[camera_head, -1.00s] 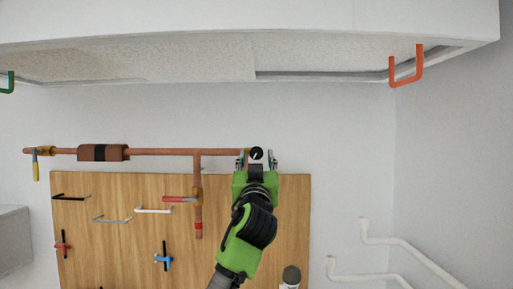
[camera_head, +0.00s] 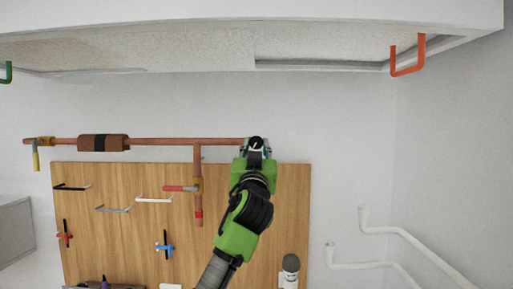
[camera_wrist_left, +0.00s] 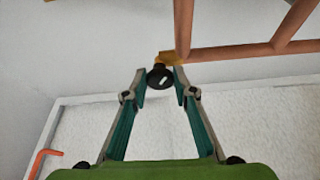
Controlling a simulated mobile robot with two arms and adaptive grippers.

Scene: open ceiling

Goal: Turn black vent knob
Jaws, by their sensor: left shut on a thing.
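The black vent knob (camera_head: 256,142) is a small round black knob with a white mark, at the right end of a copper pipe (camera_head: 165,142). It also shows in the left wrist view (camera_wrist_left: 160,77), in front of a brass fitting (camera_wrist_left: 166,58). My left gripper (camera_head: 256,149) reaches up to it from below, and its fingers are on either side of the knob, shut on it. The fingertips also show in the left wrist view (camera_wrist_left: 160,86). The green gripper body hides the area just below the knob in the head view. My right gripper is not in view.
A wooden board (camera_head: 125,230) with hooks and small tools hangs below the pipe. An orange hook (camera_head: 407,68) is at upper right. White pipes (camera_head: 375,266) are at lower right.

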